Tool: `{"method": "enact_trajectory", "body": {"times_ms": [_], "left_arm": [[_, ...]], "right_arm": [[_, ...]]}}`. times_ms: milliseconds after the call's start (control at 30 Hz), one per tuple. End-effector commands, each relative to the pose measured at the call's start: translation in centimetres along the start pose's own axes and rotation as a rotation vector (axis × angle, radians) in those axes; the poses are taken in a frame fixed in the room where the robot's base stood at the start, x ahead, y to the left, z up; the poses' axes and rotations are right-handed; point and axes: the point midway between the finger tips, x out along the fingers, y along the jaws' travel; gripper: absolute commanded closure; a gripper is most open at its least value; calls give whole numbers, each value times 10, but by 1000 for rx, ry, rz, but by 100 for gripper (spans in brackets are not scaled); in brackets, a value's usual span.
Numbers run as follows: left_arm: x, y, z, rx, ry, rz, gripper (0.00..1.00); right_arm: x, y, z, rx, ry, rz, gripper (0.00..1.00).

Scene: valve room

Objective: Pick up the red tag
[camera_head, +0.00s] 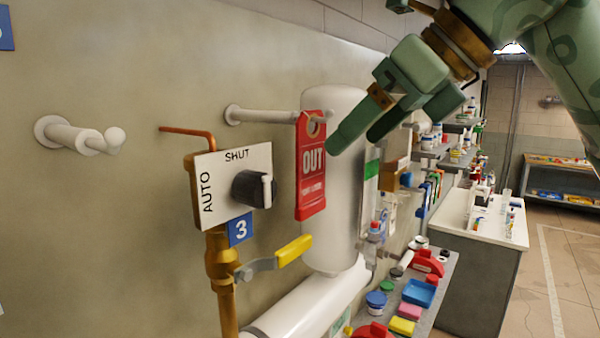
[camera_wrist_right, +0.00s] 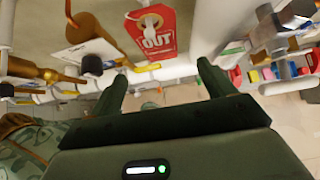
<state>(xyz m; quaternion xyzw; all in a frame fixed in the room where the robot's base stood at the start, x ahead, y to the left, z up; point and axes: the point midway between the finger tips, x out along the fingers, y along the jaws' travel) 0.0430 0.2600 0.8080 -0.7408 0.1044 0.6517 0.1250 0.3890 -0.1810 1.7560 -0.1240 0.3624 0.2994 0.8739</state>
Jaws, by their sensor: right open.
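The red tag (camera_head: 311,172) reads OUT in white and hangs by its top hole from a white wall peg (camera_head: 262,116). It also shows in the right wrist view (camera_wrist_right: 152,42), at the top, beyond the fingertips. My right gripper (camera_head: 355,135) is open and empty, just right of the tag's upper part in the head view. In the right wrist view its two fingers (camera_wrist_right: 163,78) are spread apart with nothing between them. I cannot tell the exact gap to the tag. My left gripper is not in view.
Left of the tag is a valve panel (camera_head: 213,176) with a black knob (camera_head: 252,189) and a yellow lever (camera_head: 293,250). A white cylinder (camera_head: 339,200) stands right behind the tag. An empty peg (camera_head: 80,137) is farther left. Shelves and a bench (camera_head: 475,235) are at the right.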

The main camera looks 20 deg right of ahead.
Motion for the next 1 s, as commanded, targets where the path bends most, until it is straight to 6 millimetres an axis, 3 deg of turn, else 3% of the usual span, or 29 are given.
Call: {"method": "enact_trajectory", "body": {"times_ms": [100, 300, 533, 667, 800, 1000], "left_arm": [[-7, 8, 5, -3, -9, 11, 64], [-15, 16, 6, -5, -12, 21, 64], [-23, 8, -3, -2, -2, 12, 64], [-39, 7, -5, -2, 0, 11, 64], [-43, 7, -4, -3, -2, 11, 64], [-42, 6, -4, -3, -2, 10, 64]], "right_arm": [[31, 1, 0, -2, 6, 5, 18], [68, 1, 1, -2, 3, 4, 18], [88, 1, 1, -2, 3, 4, 18], [110, 1, 1, -2, 5, 6, 18], [127, 0, 0, -2, 1, 3, 18], [131, 0, -2, -3, -1, 2, 18]]}}
